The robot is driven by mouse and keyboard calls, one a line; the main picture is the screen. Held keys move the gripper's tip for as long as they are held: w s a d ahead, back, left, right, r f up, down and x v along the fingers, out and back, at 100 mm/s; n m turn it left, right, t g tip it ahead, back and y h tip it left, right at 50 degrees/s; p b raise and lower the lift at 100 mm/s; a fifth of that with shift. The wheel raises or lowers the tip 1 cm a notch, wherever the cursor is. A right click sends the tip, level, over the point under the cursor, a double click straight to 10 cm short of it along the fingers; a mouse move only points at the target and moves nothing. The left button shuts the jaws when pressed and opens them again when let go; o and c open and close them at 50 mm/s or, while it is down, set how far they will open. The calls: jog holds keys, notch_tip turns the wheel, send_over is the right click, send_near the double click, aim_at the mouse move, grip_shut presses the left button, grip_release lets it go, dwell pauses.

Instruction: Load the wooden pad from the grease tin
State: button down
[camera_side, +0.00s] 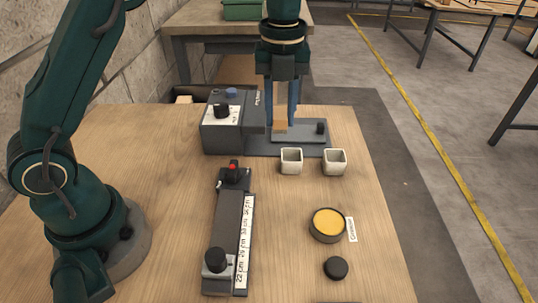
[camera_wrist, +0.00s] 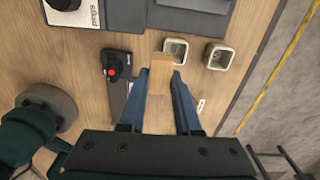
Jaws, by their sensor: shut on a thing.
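My gripper (camera_side: 280,122) hangs over the far part of the table, pointing down. Its blue fingers are shut on the wooden pad (camera_side: 281,127), a pale tan block. In the wrist view the pad (camera_wrist: 160,76) sits between the fingertips (camera_wrist: 161,80). In the side view the pad appears in front of or above the grey plate of the bench device; I cannot tell whether it touches it. The grease tin (camera_side: 327,224), a dark round tin with yellow grease, stands open at the right front, apart from my gripper. In the wrist view the tin is hidden.
A grey device (camera_side: 222,132) with a black knob and a grey base plate (camera_side: 299,137) stands at the back. Two square white cups (camera_side: 291,160) (camera_side: 334,161) stand before it. A scaled rail (camera_side: 229,245) runs down the middle. A black round piece (camera_side: 336,268) lies near the tin.

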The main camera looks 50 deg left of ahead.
jog(key=shift+w+r+n, duration=0.1)
jog(key=shift+n, duration=0.2)
jog(key=d, duration=0.8)
jog(key=m, duration=0.1)
send_over(329, 224)
notch_tip(329, 224, down, 2)
jog(key=f, duration=0.1)
jog(key=shift+f, duration=2.55)
jog(key=shift+f, duration=0.6)
jog(key=shift+r, duration=0.1)
notch_tip(329, 224, up, 7)
dwell(0.4)
